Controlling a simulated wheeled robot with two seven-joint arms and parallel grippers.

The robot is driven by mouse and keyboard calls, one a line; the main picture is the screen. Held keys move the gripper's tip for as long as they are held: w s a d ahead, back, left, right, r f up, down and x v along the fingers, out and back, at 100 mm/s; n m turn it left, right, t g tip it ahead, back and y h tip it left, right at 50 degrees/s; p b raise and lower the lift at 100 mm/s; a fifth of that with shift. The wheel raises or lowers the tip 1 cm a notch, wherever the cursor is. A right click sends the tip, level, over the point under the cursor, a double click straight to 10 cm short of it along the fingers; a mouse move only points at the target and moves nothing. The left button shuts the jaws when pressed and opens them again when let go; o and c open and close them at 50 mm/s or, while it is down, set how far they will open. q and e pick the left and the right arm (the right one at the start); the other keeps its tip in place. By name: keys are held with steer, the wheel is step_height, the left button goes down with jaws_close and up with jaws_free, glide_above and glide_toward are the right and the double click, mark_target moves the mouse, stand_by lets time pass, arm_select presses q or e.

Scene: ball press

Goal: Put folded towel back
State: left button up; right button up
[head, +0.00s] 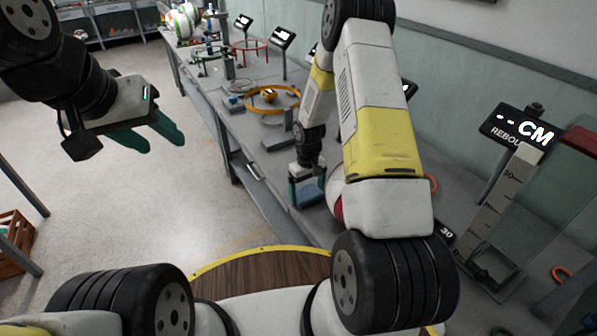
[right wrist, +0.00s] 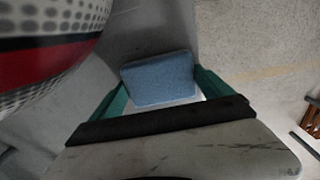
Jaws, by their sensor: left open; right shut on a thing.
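The folded towel (right wrist: 160,80) is a light blue block. In the right wrist view it sits between the two green fingers of my right gripper (right wrist: 162,88), which is shut on it. In the head view my right gripper (head: 306,190) is low over the near edge of the grey bench (head: 232,128), with the blue towel (head: 308,196) just visible between its fingers. I cannot tell whether the towel touches the bench. My left gripper (head: 150,135) is open and empty, out over the floor at the left.
A red, white and dotted rounded object (right wrist: 45,50) is close beside my right gripper. An orange ring stand (head: 272,98) and small apparatus stand further along the bench. A height scale (head: 497,195) and a display (head: 520,130) stand at the right. A wooden crate (head: 14,240) is at the left.

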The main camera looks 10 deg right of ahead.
steer(key=shift+f, duration=0.1)
steer(key=o, duration=1.1)
step_height(320, 180, up, 12)
step_height(320, 180, up, 10)
steer(key=r+t, duration=0.1)
glide_above(307, 192)
steer(key=s, duration=0.2)
steer(key=s+a+r+m+t+y, duration=0.2)
steer(key=s+r+t, duration=0.3)
steer(key=s+r, duration=1.4)
steer(key=s+m, duration=0.1)
steer(key=s, duration=0.2)
